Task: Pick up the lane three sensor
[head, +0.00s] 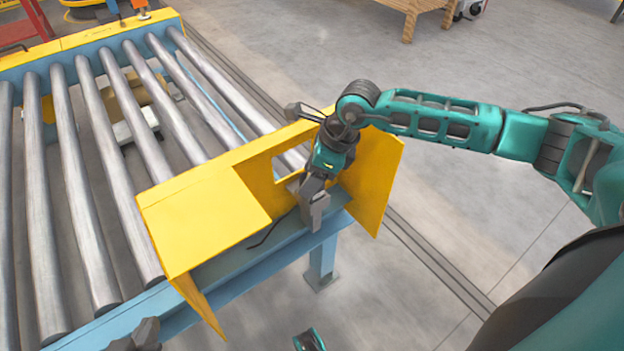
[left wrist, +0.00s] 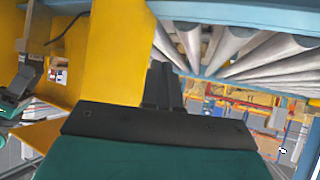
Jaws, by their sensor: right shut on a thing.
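The right gripper shows there at the left edge (left wrist: 28,80). My left gripper (head: 138,336) is at the bottom left beside the frame, its fingers (left wrist: 163,86) close together and empty.
The yellow guard (head: 205,215) has folded side plates and a window around the right gripper. Steel rollers (head: 90,180) fill the left. The blue frame (head: 225,290) runs along the near end. Open concrete floor lies beyond and to the right.

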